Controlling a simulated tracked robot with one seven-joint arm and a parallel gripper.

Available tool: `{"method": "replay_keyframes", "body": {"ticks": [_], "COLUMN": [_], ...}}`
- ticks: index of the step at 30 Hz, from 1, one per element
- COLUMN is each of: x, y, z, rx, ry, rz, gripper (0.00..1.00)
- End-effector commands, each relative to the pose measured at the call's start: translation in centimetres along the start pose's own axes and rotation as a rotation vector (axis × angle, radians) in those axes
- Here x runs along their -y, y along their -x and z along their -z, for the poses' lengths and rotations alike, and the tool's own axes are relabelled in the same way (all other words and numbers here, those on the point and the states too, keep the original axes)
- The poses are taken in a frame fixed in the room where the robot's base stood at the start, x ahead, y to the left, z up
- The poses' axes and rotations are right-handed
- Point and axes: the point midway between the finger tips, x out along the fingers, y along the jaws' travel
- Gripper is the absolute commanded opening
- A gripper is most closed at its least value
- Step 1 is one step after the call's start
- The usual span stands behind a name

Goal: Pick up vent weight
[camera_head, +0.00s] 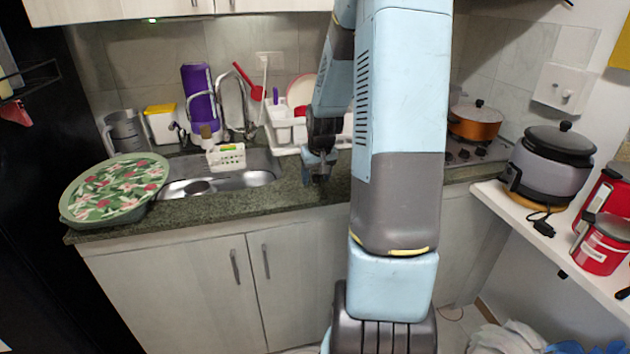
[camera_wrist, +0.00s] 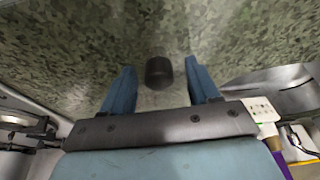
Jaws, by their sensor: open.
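In the wrist view, a small dark cylindrical piece, which looks like the vent weight (camera_wrist: 159,72), sits on the green speckled counter. My gripper (camera_wrist: 160,85) is open, with one blue finger on each side of the piece and a gap to both. In the head view, my gripper (camera_head: 319,172) points down over the counter between the sink and the stove. I cannot make out the vent weight in the head view; my gripper and arm may hide it.
The green counter (camera_head: 290,199) is clear near my gripper. A sink (camera_head: 225,182) and white dish rack (camera_head: 285,130) lie to the left and behind. An orange pot (camera_head: 475,123) stands on the stove (camera_head: 478,150). A rice cooker (camera_head: 550,165) stands on the right shelf.

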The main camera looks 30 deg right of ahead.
Motion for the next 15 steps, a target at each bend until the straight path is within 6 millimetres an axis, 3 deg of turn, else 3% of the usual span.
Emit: {"method": "replay_keyframes", "body": {"ticks": [4, 15], "x": [-0.03, -0.05], "y": [0.02, 0.04], "z": [0.00, 0.00], "rx": [0.000, 0.000], "ry": [0.000, -0.001], "rz": [0.000, 0.000], "gripper": [0.58, 0.23]}}
